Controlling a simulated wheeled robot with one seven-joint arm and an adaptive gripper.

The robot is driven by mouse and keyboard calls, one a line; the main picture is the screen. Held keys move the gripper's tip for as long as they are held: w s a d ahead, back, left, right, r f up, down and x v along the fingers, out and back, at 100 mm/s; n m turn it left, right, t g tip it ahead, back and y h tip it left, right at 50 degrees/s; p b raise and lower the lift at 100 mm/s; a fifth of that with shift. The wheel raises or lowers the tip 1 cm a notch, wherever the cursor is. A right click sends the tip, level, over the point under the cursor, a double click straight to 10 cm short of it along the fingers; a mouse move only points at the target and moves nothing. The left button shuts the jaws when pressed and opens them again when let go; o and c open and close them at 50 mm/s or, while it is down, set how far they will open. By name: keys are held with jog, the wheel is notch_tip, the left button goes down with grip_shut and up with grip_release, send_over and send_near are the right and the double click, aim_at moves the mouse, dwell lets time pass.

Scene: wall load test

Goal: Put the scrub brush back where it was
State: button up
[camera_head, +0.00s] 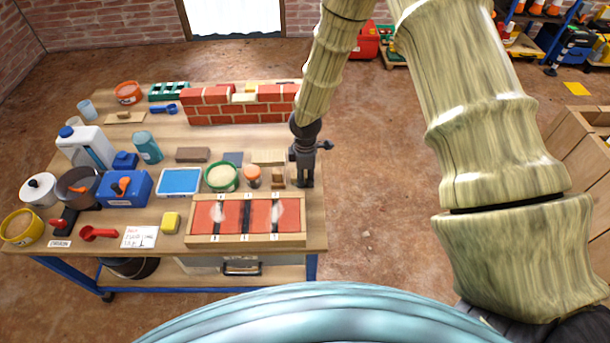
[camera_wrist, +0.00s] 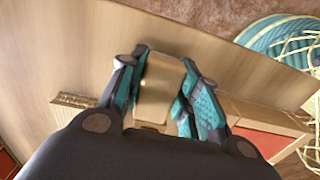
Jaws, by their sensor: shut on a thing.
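My gripper (camera_head: 303,181) is low over the right end of the workbench, beside the back right corner of the framed red panel. In the wrist view my gripper (camera_wrist: 160,95) has its teal-padded fingers shut on a tan, wood-coloured block, which I take to be the scrub brush (camera_wrist: 161,82). Its bristles are not visible, and in the head view the fingers hide it. I cannot tell whether it touches the bench top.
The framed red panel (camera_head: 249,240) lies just in front. A small brown block (camera_head: 277,177), an orange-lidded jar (camera_head: 252,175) and a green bowl (camera_head: 221,178) stand to the left. A brick wall (camera_head: 240,110) stands behind. The bench's right edge (camera_head: 322,205) is close.

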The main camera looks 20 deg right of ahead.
jog(key=shift+f, duration=0.15)
jog(key=o, duration=1.2)
jog(key=shift+c, duration=0.2)
notch_tip(320, 180, up, 12)
